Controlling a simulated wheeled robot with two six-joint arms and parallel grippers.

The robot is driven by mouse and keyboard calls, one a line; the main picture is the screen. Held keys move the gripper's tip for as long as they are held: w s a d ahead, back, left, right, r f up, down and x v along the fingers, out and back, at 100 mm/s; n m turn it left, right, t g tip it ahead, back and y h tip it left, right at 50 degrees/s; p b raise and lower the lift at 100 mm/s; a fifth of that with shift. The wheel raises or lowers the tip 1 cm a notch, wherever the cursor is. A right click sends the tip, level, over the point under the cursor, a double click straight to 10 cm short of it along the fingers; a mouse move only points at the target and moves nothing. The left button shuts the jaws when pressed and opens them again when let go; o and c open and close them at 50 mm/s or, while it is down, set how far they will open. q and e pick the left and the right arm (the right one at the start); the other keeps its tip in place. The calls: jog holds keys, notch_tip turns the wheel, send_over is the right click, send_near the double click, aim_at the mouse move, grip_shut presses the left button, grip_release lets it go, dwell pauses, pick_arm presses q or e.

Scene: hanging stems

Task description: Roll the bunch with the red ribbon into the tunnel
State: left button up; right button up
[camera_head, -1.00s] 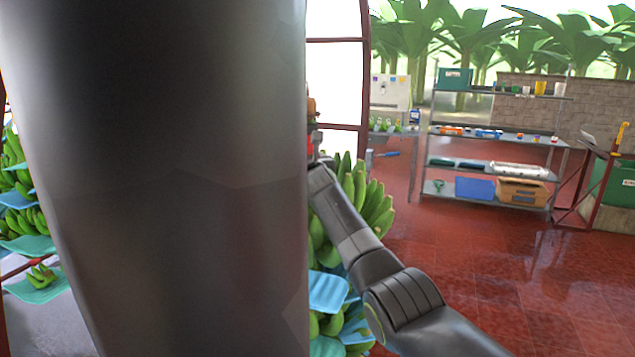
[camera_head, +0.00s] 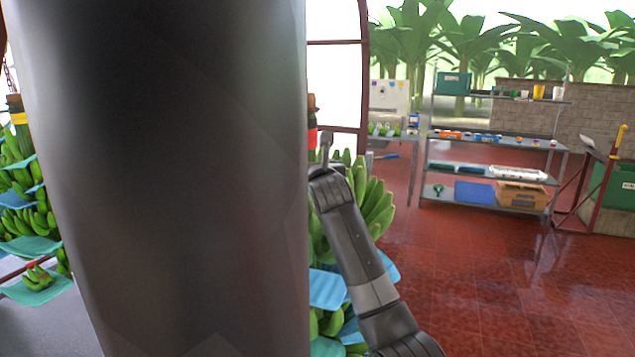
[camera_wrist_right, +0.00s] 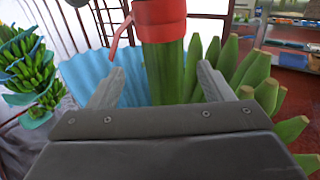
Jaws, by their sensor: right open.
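The bunch with the red ribbon (camera_head: 311,139) hangs right of a large dark part of mine that hides the middle of the head view. Its green bananas (camera_head: 373,205) and blue sheets show behind my right arm. In the right wrist view the red ribbon (camera_wrist_right: 160,20) wraps the stem at the top, with a loose tail on its left. The green stem (camera_wrist_right: 165,72) shows between the two fingers of my open right gripper (camera_wrist_right: 160,88); they look apart from it. In the head view its fingertips are hard to make out. My left gripper is not in view.
A bunch with a yellow ribbon (camera_head: 19,118) hangs at the left, with blue sheets between its hands. A metal shelf (camera_head: 490,135) with boxes stands at the back right. The red tiled floor (camera_head: 500,270) before it is clear. No tunnel can be made out.

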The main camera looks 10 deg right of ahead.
jog(key=shift+s+d+b, duration=0.2)
jog(key=shift+s+b, duration=1.25)
jog(key=shift+s, duration=2.2)
jog(key=shift+d+f, duration=0.15)
